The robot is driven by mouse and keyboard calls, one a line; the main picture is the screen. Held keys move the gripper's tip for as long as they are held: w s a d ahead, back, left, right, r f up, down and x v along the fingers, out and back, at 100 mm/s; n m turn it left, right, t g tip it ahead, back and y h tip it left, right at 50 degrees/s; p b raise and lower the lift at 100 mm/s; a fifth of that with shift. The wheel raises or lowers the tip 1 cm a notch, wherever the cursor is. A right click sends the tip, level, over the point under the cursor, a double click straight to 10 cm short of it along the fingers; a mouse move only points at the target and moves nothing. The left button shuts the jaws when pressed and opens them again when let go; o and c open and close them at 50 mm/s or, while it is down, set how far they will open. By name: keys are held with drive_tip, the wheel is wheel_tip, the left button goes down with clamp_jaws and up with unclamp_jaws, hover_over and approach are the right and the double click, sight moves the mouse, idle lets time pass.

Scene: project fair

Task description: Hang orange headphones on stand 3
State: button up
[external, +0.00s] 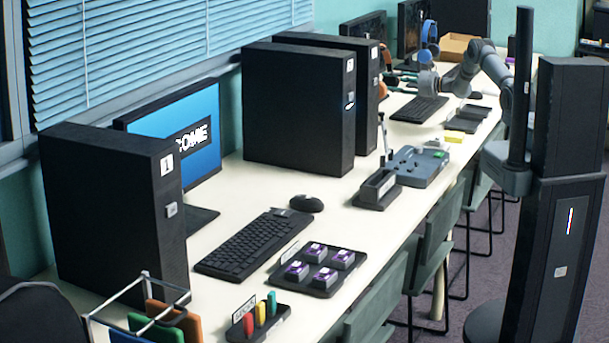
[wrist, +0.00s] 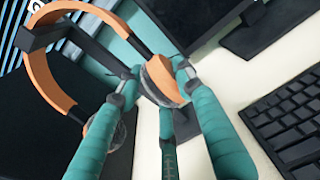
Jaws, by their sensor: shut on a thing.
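The orange headphones (wrist: 38,74) fill the upper left of the wrist view, with the headband arching to the left and an orange earcup among my fingers. My gripper (wrist: 153,82) has teal fingers, closed around that earcup. A black bar-like piece (wrist: 42,37) crosses the headband at its upper left; it looks like part of a stand, but I cannot tell whether the band rests on it. In the external view the orange headphones (external: 386,56) show small beside a tower's edge, and my gripper (external: 402,80) is small at the far end of the table. No stand number is readable.
Blue headphones (external: 428,42) hang close by, above my wrist. A keyboard (external: 419,108) lies in front, and a monitor (external: 412,28) stands behind. Black computer towers (external: 298,105) line the wall side. A cardboard box (external: 457,46) sits farther back.

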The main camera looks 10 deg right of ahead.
idle(0.4)
drive_tip(key=o, duration=1.4)
drive_tip(key=shift+c, duration=0.2)
drive_tip(key=shift+f, duration=0.1)
drive_tip(key=v, duration=1.2)
